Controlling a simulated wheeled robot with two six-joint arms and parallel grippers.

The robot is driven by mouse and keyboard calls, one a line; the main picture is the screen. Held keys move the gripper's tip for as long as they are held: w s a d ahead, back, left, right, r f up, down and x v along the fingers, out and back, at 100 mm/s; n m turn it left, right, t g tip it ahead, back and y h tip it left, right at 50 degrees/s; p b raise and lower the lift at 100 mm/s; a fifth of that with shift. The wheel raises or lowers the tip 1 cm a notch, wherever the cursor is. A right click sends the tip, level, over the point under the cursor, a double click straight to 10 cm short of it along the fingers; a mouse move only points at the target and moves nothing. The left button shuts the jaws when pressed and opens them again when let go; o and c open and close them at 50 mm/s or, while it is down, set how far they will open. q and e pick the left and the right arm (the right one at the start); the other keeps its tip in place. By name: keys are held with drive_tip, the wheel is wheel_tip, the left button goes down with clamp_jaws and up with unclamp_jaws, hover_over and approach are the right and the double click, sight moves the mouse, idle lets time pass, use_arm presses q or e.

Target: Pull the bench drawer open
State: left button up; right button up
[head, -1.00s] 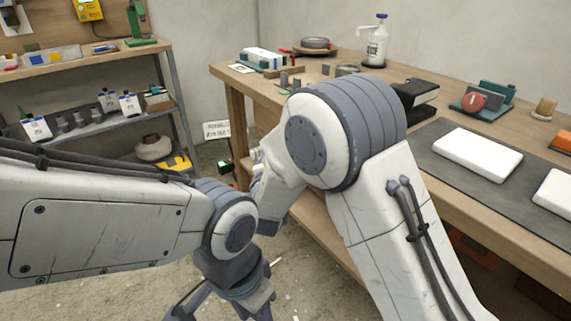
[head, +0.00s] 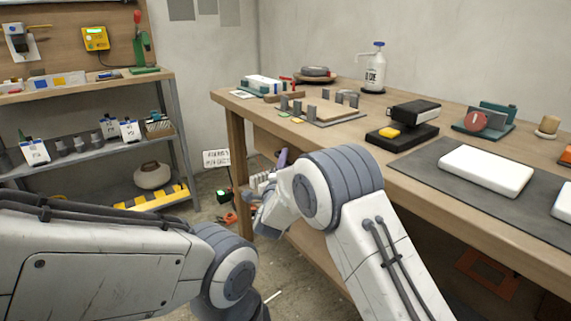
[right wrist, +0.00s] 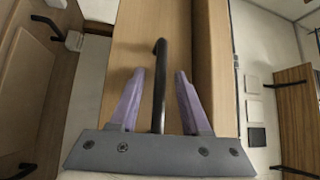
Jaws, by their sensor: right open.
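The bench drawer's wooden front (right wrist: 132,45) fills the middle of the right wrist view, with a dark bar handle (right wrist: 159,95) on it. My right gripper (right wrist: 160,75) is open, with one purple finger on each side of the handle and a gap on both sides. The handle's near end is hidden by the gripper's grey body. In the head view my right gripper (head: 281,160) shows only partly beside the front of the bench (head: 450,215), behind my right arm. The drawer and its handle cannot be made out there. My left gripper is out of view.
The bench top holds a black device (head: 413,112), a white pump bottle (head: 374,68), a dark mat (head: 425,160) with white blocks, and several small parts. A metal shelf (head: 90,130) stands at the left.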

drive_tip(key=shift+w, duration=0.15)
clamp_jaws()
idle(1.4)
